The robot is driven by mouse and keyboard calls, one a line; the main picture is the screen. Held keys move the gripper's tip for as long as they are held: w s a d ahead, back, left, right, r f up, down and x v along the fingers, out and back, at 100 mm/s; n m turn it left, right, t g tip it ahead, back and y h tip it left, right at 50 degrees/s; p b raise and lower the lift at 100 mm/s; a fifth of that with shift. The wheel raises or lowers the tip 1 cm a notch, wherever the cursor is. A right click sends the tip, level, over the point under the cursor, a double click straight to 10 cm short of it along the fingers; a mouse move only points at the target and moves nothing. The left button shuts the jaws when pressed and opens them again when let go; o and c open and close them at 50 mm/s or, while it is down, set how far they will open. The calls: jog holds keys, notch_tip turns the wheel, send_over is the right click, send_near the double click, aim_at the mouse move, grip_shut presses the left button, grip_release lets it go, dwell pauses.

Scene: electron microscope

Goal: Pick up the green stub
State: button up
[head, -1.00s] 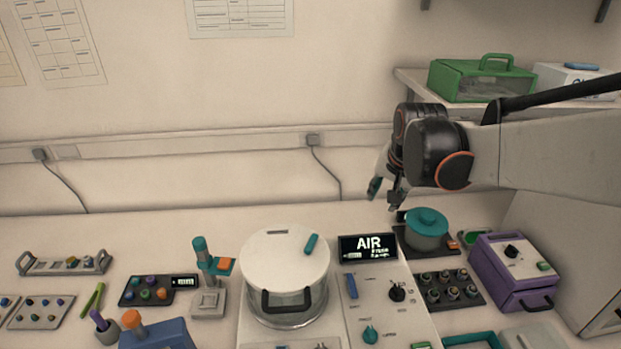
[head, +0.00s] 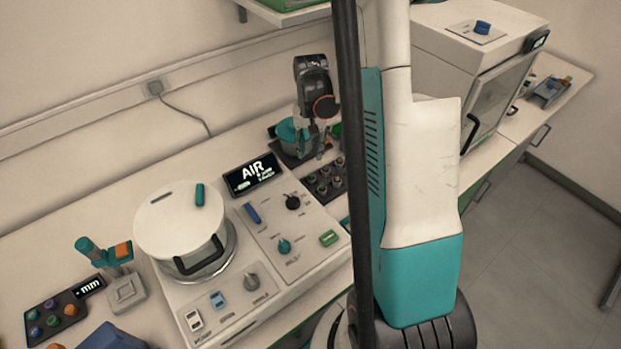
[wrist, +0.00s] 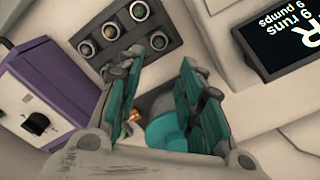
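My gripper (head: 316,146) is over the teal-lidded pot (head: 290,130), by the black rack (head: 322,182). In the wrist view my gripper (wrist: 157,80) has its two teal-padded fingers spread, with nothing held between them. The teal lid (wrist: 168,135) shows beyond and between the fingers. The rack (wrist: 122,35) of several round stubs lies past the fingertips.
The control panel with the AIR display (head: 252,174) and the white-lidded chamber (head: 180,222) stand left of my gripper. A purple box (wrist: 45,85) is close by in the wrist view. A large white cabinet (head: 475,60) stands at the right. My own body hides part of the bench.

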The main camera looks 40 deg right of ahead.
aim_at(311, 175)
notch_tip(311, 175, down, 6)
jog(key=shift+f+b, duration=0.2)
jog(key=shift+b, duration=0.65)
jog(key=shift+s+a+f+b, duration=0.15)
jog(key=shift+f+b, duration=0.5)
jog(key=shift+f, duration=0.7)
jog(key=shift+s+d+f+b, duration=0.1)
jog(key=shift+f+b, duration=0.5)
jog(key=shift+f, duration=0.7)
jog(key=shift+a, duration=0.1)
jog(key=c, duration=0.7)
